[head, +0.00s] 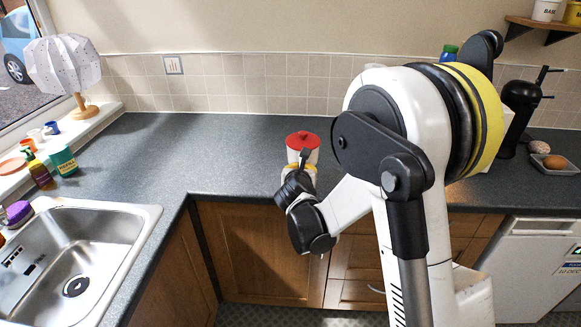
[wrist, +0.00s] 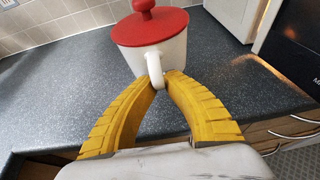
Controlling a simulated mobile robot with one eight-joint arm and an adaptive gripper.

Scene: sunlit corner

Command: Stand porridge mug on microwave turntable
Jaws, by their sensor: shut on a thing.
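The porridge mug (head: 303,157) is white with a red knobbed lid, and it also shows upright in the wrist view (wrist: 160,55). My gripper (wrist: 159,82) has its yellow fingers shut on the mug's handle, with the mug body just beyond the fingertips. In the head view my gripper (head: 298,177) is at the counter's front edge, partly hidden by my arm. I cannot tell whether the mug's base touches the counter.
The grey counter (head: 235,150) is clear around the mug. A white box-like thing (wrist: 232,14) and a dark appliance (wrist: 292,48) stand to the right in the wrist view. A sink (head: 85,250) is at left. A tray with brown items (head: 568,170) is far right.

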